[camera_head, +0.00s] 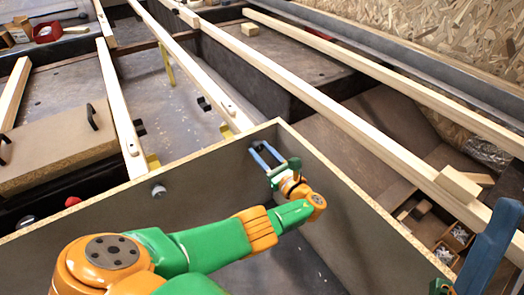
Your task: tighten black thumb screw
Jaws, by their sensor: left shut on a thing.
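My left gripper (264,157) reaches to the inner face of the dark panel (205,175), near its corner. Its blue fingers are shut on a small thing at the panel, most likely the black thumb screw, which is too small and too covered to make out. A large blue part at the right edge looks like a finger of my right gripper (487,248). Only part of it shows, so its opening cannot be told.
A round grey knob (158,191) sits on the panel left of my gripper. A second panel (345,210) meets it at the corner. Long wooden beams (330,110) cross behind. Small boxes of hardware (458,237) stand at right, and a brown board with black handles (55,155) lies at left.

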